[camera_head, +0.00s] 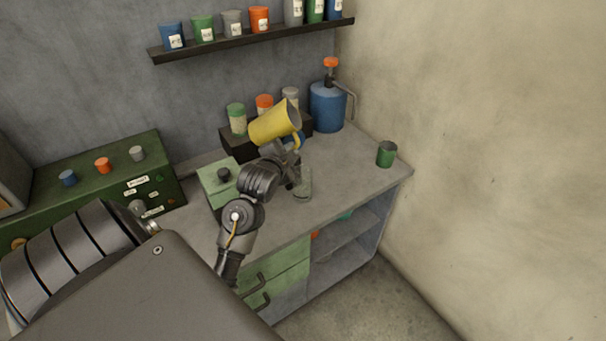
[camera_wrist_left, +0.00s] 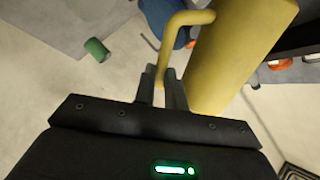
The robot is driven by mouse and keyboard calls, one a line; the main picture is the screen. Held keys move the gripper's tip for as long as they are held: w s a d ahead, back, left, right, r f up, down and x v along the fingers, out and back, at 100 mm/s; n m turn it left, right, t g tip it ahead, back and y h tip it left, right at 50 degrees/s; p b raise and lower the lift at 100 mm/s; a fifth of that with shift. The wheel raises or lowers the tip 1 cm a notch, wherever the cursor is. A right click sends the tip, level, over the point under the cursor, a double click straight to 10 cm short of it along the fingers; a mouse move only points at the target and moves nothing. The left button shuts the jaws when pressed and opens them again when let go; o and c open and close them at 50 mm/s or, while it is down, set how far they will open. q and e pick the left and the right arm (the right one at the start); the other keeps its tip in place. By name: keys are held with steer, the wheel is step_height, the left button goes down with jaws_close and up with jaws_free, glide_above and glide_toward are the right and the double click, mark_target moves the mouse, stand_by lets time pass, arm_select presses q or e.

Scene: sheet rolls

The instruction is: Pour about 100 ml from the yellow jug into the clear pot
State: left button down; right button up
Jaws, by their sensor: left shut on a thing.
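The yellow jug (camera_head: 272,122) is held in the air above the counter, tilted, in the head view. My left gripper (camera_head: 293,160) is shut on the jug's handle. In the left wrist view, the handle (camera_wrist_left: 172,45) runs down between the fingers of my left gripper (camera_wrist_left: 163,82), and the jug's yellow body (camera_wrist_left: 232,55) is beside it. The clear pot (camera_head: 303,187) stands upright on the counter, below and slightly right of the jug, partly hidden by my gripper. I cannot see liquid in the jug or the pot. My right gripper is not in view.
A green cup (camera_head: 386,154) stands near the counter's right edge. A blue pump bottle (camera_head: 328,106) and a dark rack (camera_head: 236,143) with several lidded jars stand behind. A pale green box (camera_head: 218,181) is left of my arm. A shelf (camera_head: 250,38) of cups hangs above.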

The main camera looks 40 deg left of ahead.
arm_select(q)
steer(key=shift+s+a+f+m+g+y+b, duration=0.15)
steer(key=shift+f+m+y+b, duration=0.1)
steer(key=shift+f+m+b, duration=0.15)
steer(key=shift+s+a+f+m+g+y+b, duration=0.15)
steer(key=shift+f+m+y+b, duration=0.1)
steer(key=shift+m+b, duration=0.15)
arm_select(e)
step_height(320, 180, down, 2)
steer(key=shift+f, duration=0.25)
arm_select(q)
steer(key=shift+w+f, duration=0.1)
steer(key=shift+f, duration=0.05)
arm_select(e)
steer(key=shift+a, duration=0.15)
